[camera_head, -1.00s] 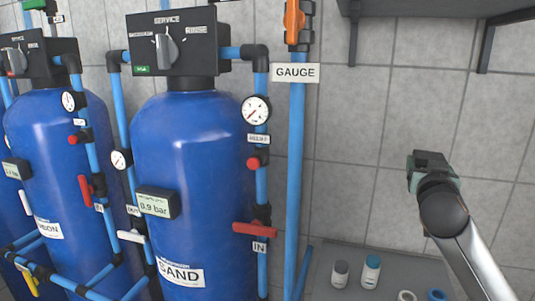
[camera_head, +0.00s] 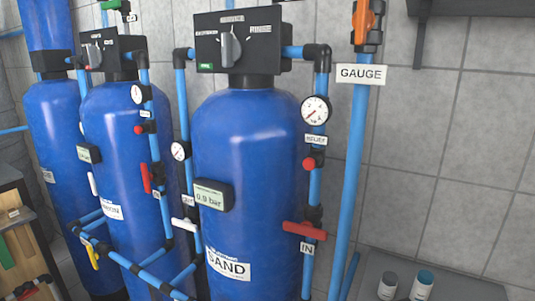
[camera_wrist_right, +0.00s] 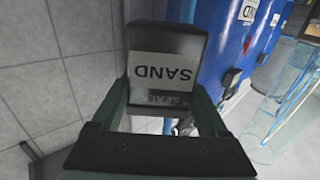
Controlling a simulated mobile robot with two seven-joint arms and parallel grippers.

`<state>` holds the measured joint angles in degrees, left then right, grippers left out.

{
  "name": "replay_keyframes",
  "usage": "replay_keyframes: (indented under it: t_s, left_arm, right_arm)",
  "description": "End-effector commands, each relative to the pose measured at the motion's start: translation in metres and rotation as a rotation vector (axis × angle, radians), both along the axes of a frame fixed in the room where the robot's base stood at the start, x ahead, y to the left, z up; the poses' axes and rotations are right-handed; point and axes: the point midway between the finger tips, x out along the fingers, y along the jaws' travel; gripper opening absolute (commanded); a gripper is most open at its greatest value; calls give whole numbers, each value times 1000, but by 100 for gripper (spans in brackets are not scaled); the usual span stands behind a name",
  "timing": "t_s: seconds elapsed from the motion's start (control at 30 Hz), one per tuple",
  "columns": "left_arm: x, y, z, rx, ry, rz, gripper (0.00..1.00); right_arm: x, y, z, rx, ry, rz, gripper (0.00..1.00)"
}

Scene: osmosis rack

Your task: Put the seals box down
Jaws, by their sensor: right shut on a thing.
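In the right wrist view, the dark seals box (camera_wrist_right: 165,38) carries a white label that reads SAND and SEALS upside down. My right gripper (camera_wrist_right: 163,98) is shut on it, with one green finger along each side. The box is held in front of the grey tiled wall, with blue tank surface behind it. What lies directly under the box is mostly hidden by the gripper. Neither gripper shows in the head view.
Blue tanks stand in a row in the head view, the SAND tank (camera_head: 245,140) nearest. A grey surface (camera_head: 455,268) at lower right bears a grey-capped bottle (camera_head: 388,286) and a blue-capped bottle (camera_head: 421,288). A wooden unit (camera_head: 18,235) stands at far left.

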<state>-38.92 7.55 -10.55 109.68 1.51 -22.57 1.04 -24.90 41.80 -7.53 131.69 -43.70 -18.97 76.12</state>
Motion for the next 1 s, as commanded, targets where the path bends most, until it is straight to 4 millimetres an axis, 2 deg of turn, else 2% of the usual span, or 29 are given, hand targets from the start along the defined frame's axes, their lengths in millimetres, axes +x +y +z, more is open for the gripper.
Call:
replay_keyframes:
  t_s: [0.13, 0.6, 1.0]
  left_arm:
    - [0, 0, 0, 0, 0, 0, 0]
    - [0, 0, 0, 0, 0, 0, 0]
    - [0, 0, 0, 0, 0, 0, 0]
  right_arm:
    - [-22, 20, -9, 5, -1, 55, 13]
    - [-14, 41, 3, 6, -4, -184, 13]
    - [-13, 44, 5, -1, -4, -224, 13]
